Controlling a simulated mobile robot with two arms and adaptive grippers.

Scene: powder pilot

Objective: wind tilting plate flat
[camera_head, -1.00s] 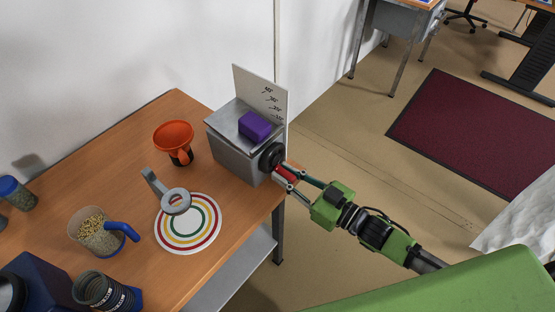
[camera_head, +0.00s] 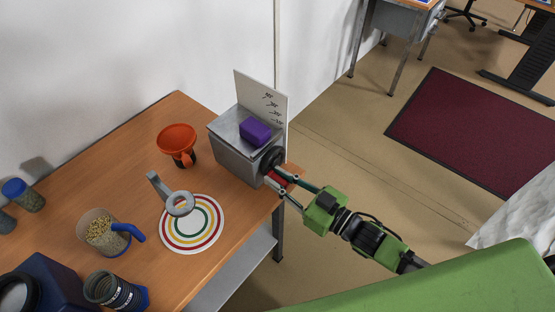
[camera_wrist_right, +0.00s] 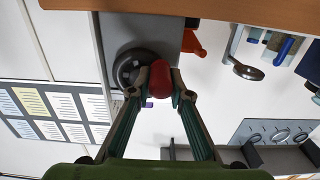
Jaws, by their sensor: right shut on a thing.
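The tilting plate (camera_head: 230,124) is the grey top of a metal box (camera_head: 235,158) at the table's right end. A purple block (camera_head: 255,131) rests on it. An upright white board (camera_head: 262,100) with angle marks stands behind. A black handwheel (camera_head: 271,160) with a red knob is on the box's right side. My right gripper (camera_head: 283,184) is shut on the red knob, which shows clearly between its fingers in the wrist view (camera_wrist_right: 160,82). The plate's exact tilt is hard to tell. My left gripper is not in view.
On the table (camera_head: 130,150) stand an orange funnel (camera_head: 177,140), a grey ring stand (camera_head: 180,203) over a striped round mat (camera_head: 192,238), a jug of granules (camera_head: 103,233) and a dark jar (camera_head: 108,289).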

